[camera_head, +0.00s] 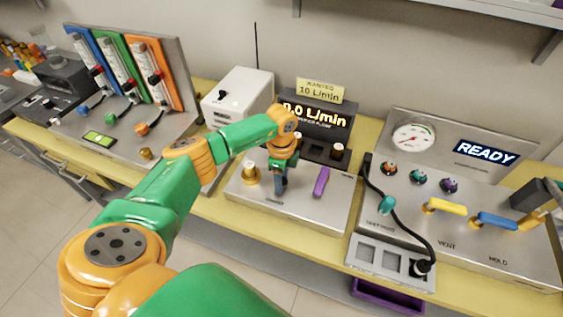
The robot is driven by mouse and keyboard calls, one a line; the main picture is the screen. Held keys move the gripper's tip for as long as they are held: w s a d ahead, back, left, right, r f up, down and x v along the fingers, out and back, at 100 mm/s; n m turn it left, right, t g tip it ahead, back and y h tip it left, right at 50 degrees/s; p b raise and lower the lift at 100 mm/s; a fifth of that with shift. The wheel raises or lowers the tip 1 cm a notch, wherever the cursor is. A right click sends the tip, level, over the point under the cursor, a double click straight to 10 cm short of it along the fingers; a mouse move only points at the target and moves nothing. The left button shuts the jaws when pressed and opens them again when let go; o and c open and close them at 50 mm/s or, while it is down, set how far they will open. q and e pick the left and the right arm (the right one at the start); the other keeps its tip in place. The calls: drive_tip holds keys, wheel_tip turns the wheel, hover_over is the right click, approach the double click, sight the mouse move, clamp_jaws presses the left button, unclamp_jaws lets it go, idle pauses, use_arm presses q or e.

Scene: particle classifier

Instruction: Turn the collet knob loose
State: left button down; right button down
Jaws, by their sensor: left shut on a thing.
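My left gripper (281,190) points down at the steel plate (285,213) of the middle unit. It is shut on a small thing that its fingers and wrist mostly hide. I cannot make out whether this is the collet knob. A brass knob (250,176) stands on the same plate, just left of the gripper. A purple bar (321,182) lies on the plate to the right. A display (315,116) behind reads 0.0 L/min, under a yellow sign (320,91) reading 10 L/min. My right gripper is not in view.
A panel with blue, green and orange flow tubes (115,68) stands at the left. A white box (238,95) stands behind my arm. At the right, a console (455,215) has a gauge, a READY screen, knobs, yellow and blue levers and a black cable.

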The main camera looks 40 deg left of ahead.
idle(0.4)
use_arm(q)
drive_tip(key=shift+c, duration=1.8)
unclamp_jaws()
wheel_tip(320, 180, up, 7)
drive_tip(key=shift+r+b, duration=0.1)
drive_tip(key=shift+b, duration=0.45)
